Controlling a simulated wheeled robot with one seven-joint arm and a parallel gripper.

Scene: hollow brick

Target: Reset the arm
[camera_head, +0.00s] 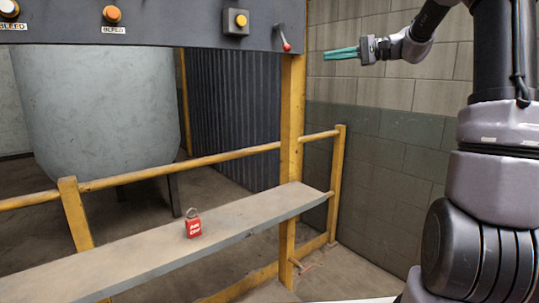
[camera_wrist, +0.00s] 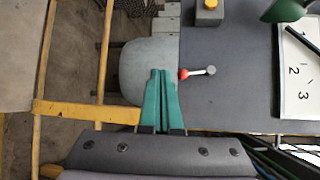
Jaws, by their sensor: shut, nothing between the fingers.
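My gripper (camera_head: 341,53) is at the upper right in the head view, raised in front of the block wall and pointing left. Its teal fingers are closed together with nothing between them. In the wrist view the gripper (camera_wrist: 160,74) points up the picture, over the grey tank and beside the panel. A red-tipped lever (camera_head: 284,44) on the panel is left of the fingertips in the head view. The lever also shows in the wrist view (camera_wrist: 198,72), just right of the fingertips, and I see no contact.
A red padlock (camera_head: 194,228) stands on the grey shelf (camera_head: 110,262). Yellow rails and a yellow post (camera_head: 291,150) stand below the dark panel (camera_head: 170,25). The panel carries orange and yellow buttons. A large grey tank (camera_head: 95,100) is behind the rail. A block wall (camera_head: 385,120) is at right.

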